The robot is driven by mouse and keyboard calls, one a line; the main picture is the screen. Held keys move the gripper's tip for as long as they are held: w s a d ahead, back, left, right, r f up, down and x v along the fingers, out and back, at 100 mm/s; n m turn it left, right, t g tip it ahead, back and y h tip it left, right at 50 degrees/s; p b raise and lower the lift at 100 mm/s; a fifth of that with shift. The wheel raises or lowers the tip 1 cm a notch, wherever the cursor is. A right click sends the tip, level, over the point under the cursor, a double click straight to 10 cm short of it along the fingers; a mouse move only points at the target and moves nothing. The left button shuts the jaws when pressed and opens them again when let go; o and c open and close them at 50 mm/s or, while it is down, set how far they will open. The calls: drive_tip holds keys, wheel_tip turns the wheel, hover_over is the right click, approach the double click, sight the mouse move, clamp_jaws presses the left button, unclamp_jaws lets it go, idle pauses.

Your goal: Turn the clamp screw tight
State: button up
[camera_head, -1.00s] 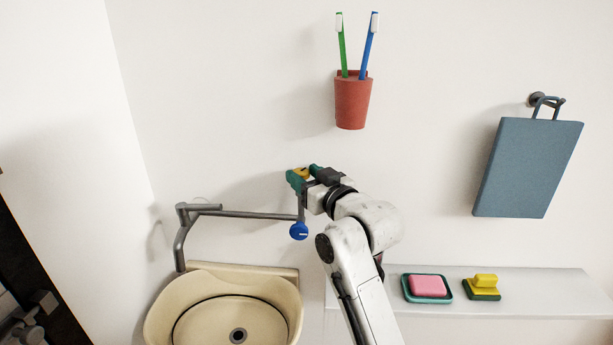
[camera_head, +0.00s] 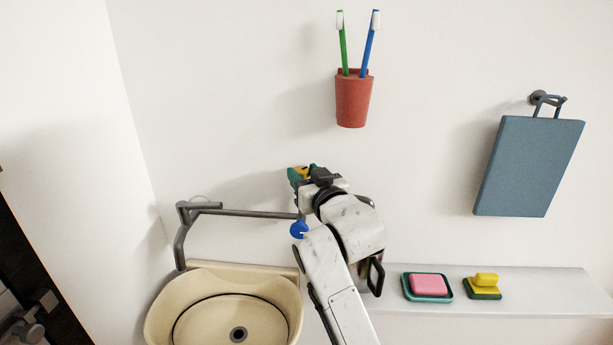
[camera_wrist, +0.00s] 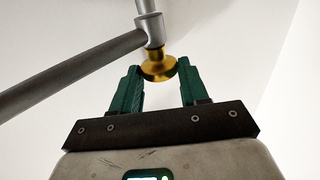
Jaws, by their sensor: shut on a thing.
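The clamp screw has a round yellow knob (camera_wrist: 158,66) at the end of a grey upright rod (camera_wrist: 150,22) in the wrist view. My gripper (camera_wrist: 157,75) has its two green fingers on either side of the knob, shut on it near the fingertips. Only a small patch of the yellow knob (camera_head: 304,172) shows there, between the green fingers. A blue knob (camera_head: 299,229) hangs below the bar's end, partly hidden by my arm.
A cream basin (camera_head: 160,315) stands below the bar. A red cup (camera_head: 352,102) with two toothbrushes is on the wall above. A blue board (camera_head: 527,168) hangs at right. A white shelf (camera_head: 555,285) holds a pink soap (camera_head: 429,285) and a yellow sponge (camera_head: 485,281).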

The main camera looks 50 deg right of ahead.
drive_tip(key=m+g+h+b, duration=0.3)
drive_tip(key=b, duration=0.1)
drive_tip(key=w+a+m+g+h+b, duration=0.1)
drive_tip(key=m+g+h+b, duration=0.2)
drive_tip(key=g+b, duration=0.1)
drive_tip(key=m+g+h+b, duration=0.4)
drive_tip(key=b, duration=0.1)
drive_tip(key=shift+w+a+b, duration=0.2)
drive_tip(key=shift+w+b, duration=0.1)
drive_tip(key=shift+b, duration=0.05)
drive_tip(key=shift+g, duration=0.4)
drive_tip(key=o, duration=0.7)
drive_tip(key=shift+a, duration=0.1)
drive_tip(key=b+v, duration=0.1)
drive_tip(key=v, duration=0.9)
drive_tip(key=shift+a, duration=0.3)
